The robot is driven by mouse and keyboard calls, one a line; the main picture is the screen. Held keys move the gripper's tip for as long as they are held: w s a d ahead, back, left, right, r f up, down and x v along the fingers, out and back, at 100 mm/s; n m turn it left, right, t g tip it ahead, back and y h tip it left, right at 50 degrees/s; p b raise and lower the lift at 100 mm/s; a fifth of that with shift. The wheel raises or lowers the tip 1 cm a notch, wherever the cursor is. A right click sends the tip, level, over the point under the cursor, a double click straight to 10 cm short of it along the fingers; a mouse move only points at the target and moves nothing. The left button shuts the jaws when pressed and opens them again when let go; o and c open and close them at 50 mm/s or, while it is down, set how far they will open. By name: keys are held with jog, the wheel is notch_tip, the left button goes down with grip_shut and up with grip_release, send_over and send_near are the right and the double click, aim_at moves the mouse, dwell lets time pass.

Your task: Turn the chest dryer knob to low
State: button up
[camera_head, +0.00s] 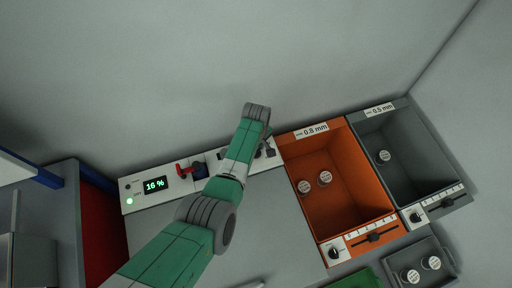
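A white control panel (155,187) with a green "16 %" display (155,184) runs along the back of a grey lid or top (262,215), which I take to be the chest dryer. A red lever-like part (183,170) and a dark blue round part (199,170) sit on the panel, left of my arm. I cannot tell which part is the dryer knob; my arm covers the panel's middle. My gripper (266,150) seems to be the small dark shape beyond my wrist, over the panel's right end. Its fingers are too small and hidden to read.
An orange bin (345,215) marked "0.8 mm" holds two white spools; a grey bin (440,165) marked "0.5 mm" holds one. Each has a front knob and slider. A grey tray (449,262) with two spools lies front right. Walls stand close behind.

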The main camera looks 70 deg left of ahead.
jog(key=shift+n, duration=0.3)
jog(key=o, duration=1)
notch_tip(320, 180, up, 8)
jog(key=p, duration=0.3)
jog(key=shift+f, duration=0.1)
